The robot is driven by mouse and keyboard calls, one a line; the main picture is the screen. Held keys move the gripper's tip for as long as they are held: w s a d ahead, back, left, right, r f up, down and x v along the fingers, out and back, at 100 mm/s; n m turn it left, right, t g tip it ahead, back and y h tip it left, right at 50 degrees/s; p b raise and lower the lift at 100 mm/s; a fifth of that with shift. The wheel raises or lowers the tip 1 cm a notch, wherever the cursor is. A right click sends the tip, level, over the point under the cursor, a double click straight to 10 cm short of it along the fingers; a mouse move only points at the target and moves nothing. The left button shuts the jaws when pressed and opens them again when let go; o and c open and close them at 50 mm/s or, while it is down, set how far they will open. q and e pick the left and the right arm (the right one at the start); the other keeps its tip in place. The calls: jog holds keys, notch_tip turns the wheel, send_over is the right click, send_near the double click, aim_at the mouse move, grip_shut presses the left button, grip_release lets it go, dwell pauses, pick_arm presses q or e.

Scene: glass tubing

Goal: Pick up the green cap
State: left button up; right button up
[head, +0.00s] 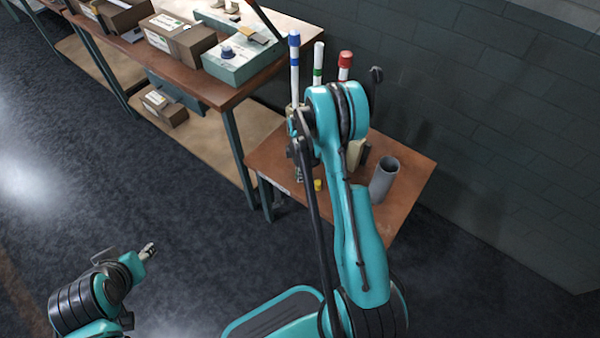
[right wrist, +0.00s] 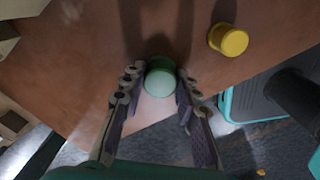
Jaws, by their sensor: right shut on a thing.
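The green cap (right wrist: 160,77) lies between the two fingers of my right gripper (right wrist: 158,84) in the right wrist view, over the brown table top. The fingers are closed on its sides. In the head view my right gripper (head: 299,172) points down over the small table, and my arm hides the cap. My left gripper (head: 147,250) is at the lower left over the floor, away from the table, too small to tell its jaws.
A yellow cap (right wrist: 228,40) stands close by; it also shows in the head view (head: 318,185). A grey cup (head: 384,180) is to its right. White tubes with blue (head: 294,70), green (head: 318,75) and red (head: 344,66) bands stand behind. A larger workbench (head: 215,98) is at left.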

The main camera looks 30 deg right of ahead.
jog(key=shift+r, duration=0.1)
notch_tip(320, 180, up, 5)
jog(key=p, duration=0.2)
jog(key=shift+f+p, duration=0.2)
jog(key=shift+p, duration=0.15)
jog(key=s+d+r+p, duration=0.3)
jog(key=s+r, duration=0.3)
jog(key=s, duration=0.5)
jog(key=shift+d, duration=0.6)
jog(key=shift+r, duration=0.1)
